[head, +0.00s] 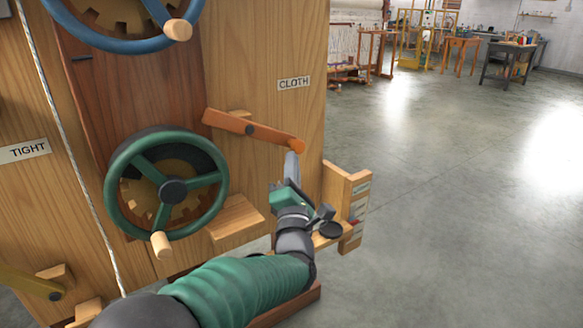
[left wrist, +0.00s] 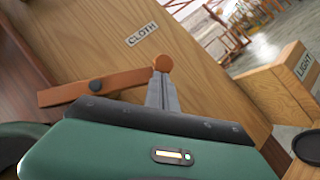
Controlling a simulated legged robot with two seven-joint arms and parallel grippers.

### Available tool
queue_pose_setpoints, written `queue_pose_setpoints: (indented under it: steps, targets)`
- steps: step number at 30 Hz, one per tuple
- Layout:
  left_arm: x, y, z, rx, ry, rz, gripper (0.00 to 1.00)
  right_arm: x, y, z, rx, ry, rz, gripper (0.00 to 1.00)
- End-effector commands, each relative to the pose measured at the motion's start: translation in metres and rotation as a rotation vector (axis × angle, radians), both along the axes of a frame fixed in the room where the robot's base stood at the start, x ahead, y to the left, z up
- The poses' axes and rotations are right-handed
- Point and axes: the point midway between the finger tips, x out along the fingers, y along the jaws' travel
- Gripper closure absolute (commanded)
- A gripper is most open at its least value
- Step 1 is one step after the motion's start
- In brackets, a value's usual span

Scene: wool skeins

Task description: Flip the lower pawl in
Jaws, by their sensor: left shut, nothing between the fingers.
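The lower pawl is an orange bar (head: 252,130) with a dark pivot and a round knob at its right end, on the wooden panel below the CLOTH label (head: 293,83). It slopes down to the right, its left end near the panel's dark strip, above and right of the green handwheel (head: 166,184). It also shows in the left wrist view (left wrist: 100,86), knob at top right. My left gripper (head: 291,160) is shut and empty, its fingertips just under the knob; in the left wrist view the fingertips (left wrist: 161,82) reach the knob. I cannot tell whether they touch. My right gripper is not in view.
A blue handwheel (head: 122,45) is above. A wooden block (head: 236,217) juts out below the pawl. A wooden box (head: 345,200) stands right of my left gripper; LIGHT is written on it in the left wrist view (left wrist: 304,66). Open floor lies right.

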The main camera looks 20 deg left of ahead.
Motion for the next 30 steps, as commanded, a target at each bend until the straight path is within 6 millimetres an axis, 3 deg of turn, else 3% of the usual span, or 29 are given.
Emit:
queue_pose_setpoints:
  steps: [9, 30]
  targets:
    - [0.010, -0.008, 0.011, -0.067, -0.088, -0.001, 1.00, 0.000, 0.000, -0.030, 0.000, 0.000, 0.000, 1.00]
    - [0.023, -0.018, 0.044, -0.065, -0.085, 0.000, 1.00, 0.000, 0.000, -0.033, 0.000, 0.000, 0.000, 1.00]
